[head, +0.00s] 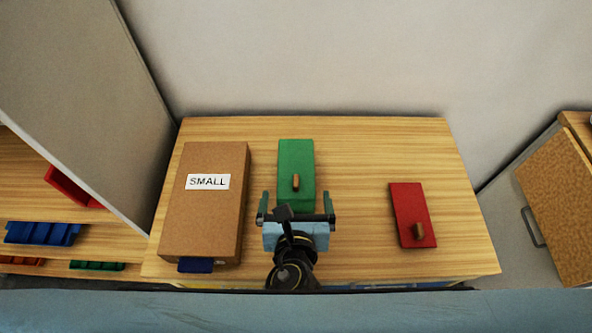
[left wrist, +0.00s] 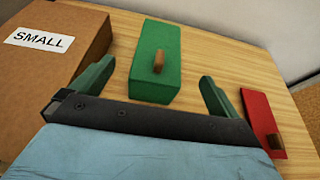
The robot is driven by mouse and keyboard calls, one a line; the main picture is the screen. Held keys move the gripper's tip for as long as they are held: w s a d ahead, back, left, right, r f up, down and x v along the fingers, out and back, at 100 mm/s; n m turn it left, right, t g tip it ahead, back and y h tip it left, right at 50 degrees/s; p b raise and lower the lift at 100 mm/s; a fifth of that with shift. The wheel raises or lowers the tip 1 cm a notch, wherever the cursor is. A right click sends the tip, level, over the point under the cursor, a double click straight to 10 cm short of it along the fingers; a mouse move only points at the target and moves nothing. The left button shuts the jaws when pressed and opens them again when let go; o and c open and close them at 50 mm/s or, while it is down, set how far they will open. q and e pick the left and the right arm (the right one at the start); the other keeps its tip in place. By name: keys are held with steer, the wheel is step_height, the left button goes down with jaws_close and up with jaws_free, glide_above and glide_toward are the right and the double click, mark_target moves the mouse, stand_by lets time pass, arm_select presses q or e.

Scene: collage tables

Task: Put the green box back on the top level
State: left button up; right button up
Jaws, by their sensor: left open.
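The green box (head: 296,165) lies on the wooden table top, between the brown SMALL box and the red box. It is a long block with a small wooden knob on top. It also shows in the left wrist view (left wrist: 150,80), ahead of my gripper. My left gripper (head: 297,199) is open and empty, with its green fingers spread to either side of the green box's near end in the picture. Its fingers also show in the left wrist view (left wrist: 157,73). I cannot tell its height above the table. My right gripper is not in view.
A brown box labelled SMALL (head: 205,213) stands to the left, a blue piece (head: 195,265) at its near end. A red box (head: 412,215) with a knob lies to the right. Shelves with blue (head: 42,233), red and green bins are at far left. The table's back right is clear.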

mark_target(296, 184)
arm_select(q)
steer(key=x, duration=0.3)
steer(key=shift+w+f, duration=0.1)
steer(key=x, duration=0.3)
steer(key=shift+w, duration=0.1)
steer(key=shift+b+x, duration=0.4)
steer(key=shift+x, duration=0.85)
steer(key=shift+w+f, duration=0.2)
steer(key=shift+w, duration=0.2)
steer(key=c, duration=1.1)
steer(key=shift+r, duration=0.1)
steer(key=shift+c, duration=1.1)
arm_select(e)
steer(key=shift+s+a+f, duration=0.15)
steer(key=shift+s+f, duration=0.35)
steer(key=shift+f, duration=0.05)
